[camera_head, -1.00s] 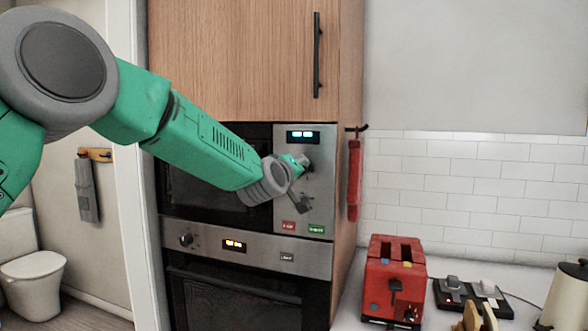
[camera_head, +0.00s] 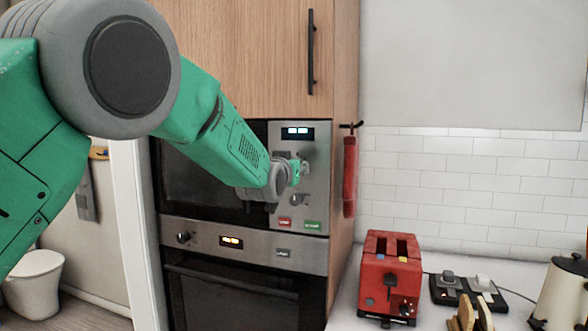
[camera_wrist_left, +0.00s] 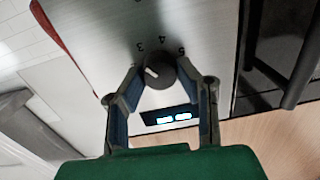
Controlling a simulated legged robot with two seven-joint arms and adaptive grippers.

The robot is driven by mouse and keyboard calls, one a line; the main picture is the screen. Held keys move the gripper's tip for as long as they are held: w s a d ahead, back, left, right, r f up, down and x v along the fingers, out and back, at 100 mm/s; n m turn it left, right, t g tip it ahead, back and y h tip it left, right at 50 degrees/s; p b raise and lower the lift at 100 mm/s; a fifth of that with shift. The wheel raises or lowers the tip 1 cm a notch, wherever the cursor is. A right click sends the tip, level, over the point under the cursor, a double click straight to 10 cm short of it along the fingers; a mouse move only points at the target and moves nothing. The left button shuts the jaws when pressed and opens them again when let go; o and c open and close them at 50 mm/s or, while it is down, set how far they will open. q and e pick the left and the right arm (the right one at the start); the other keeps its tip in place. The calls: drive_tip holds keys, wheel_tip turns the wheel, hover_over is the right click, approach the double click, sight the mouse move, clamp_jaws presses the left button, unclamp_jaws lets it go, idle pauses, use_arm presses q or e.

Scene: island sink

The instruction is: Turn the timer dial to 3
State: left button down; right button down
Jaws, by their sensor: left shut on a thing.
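The timer dial (camera_wrist_left: 158,73) is a dark round knob with a white mark, on the steel control panel (camera_wrist_left: 110,35). The numerals 3, 4 and 5 show around it in the wrist view, where the panel appears inverted. The white mark points toward the upper left of that view, on the 3 side; its exact setting is hard to tell. My left gripper (camera_wrist_left: 155,75) is shut on the dial, one finger on each side. In the head view my left gripper (camera_head: 303,168) is at the upper panel, mostly covering the dial. My right gripper is not in view.
A lit display (camera_head: 298,131) sits above the dial. A red button (camera_head: 284,222) and green button (camera_head: 312,225) are below. The lower oven (camera_head: 240,290) is underneath. A red hanging item (camera_head: 350,175) is beside the cabinet. A red toaster (camera_head: 388,275) stands on the counter.

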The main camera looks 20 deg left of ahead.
use_arm(q)
drive_tip(key=shift+d+f+m, duration=0.15)
drive_tip(key=shift+f+m, duration=0.45)
drive_tip(key=c, duration=1.2)
unclamp_jaws()
drive_tip(key=shift+w+r, duration=0.15)
drive_tip(key=shift+r, duration=0.05)
drive_tip(key=s, duration=1.1)
drive_tip(key=shift+s+d, duration=0.1)
drive_tip(key=shift+s, duration=0.3)
drive_tip(key=shift+r, duration=0.1)
